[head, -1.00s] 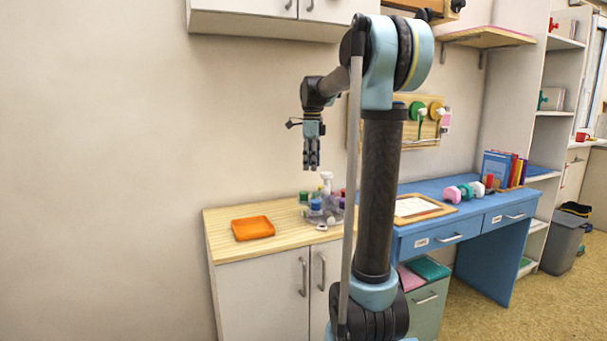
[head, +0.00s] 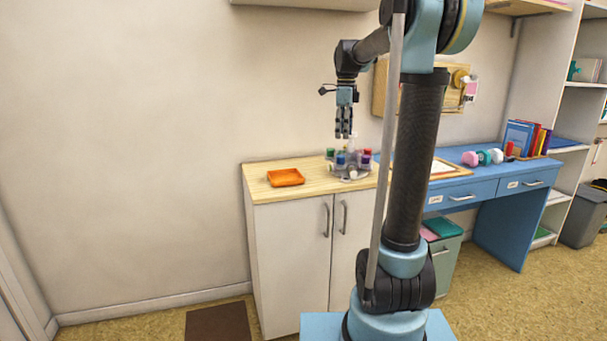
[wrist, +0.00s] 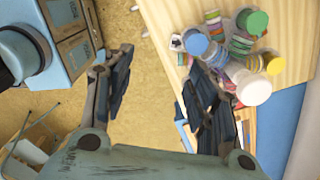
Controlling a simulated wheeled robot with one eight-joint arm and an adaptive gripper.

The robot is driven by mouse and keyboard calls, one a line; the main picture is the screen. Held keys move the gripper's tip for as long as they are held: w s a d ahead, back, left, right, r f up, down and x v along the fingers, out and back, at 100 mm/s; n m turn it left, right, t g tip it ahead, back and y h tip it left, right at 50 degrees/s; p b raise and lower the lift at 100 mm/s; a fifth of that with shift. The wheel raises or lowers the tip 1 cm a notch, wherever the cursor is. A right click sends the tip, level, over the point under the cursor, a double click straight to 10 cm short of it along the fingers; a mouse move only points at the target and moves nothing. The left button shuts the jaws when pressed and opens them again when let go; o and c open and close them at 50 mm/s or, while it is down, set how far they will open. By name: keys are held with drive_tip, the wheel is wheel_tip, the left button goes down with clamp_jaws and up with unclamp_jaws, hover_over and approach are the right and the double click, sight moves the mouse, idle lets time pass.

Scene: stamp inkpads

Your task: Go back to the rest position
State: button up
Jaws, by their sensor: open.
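My gripper (head: 343,124) hangs pointing down in the head view, in front of the wall and to the upper left of my arm's dark column. It is empty. In the wrist view its two dark fingers (wrist: 160,92) stand wide apart with only tan floor between them. In the head view the stamp carousel (head: 350,165) with coloured pieces stands on the wooden cabinet top, below the gripper and apart from it. It also shows in the wrist view (wrist: 235,50), beyond the right finger. My column hides part of the cabinet's right end.
An orange tray (head: 285,178) sits on the white cabinet (head: 290,245). A blue desk (head: 480,180) with a framed paper and small coloured stamps stands to the right. Shelves and a grey bin (head: 585,215) are farther right. A brown mat (head: 218,323) lies on open floor at the left.

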drive_tip(key=s+d+f+n, duration=0.1)
drive_tip(key=s+f+n, duration=0.6)
drive_tip(key=s, duration=0.4)
drive_tip(key=s+d+f+n+t, duration=0.1)
drive_tip(key=s+d+f+n, duration=0.1)
drive_tip(key=s+f+n, duration=0.5)
drive_tip(key=s+d+f+n+t, duration=0.1)
drive_tip(key=s+f+n, duration=0.6)
drive_tip(key=s+f, duration=0.4)
drive_tip(key=s, duration=0.6)
drive_tip(key=shift+d+f+n, duration=0.3)
drive_tip(key=shift+f+n, duration=0.1)
drive_tip(key=shift+w+f, duration=0.2)
drive_tip(key=shift+w, duration=0.15)
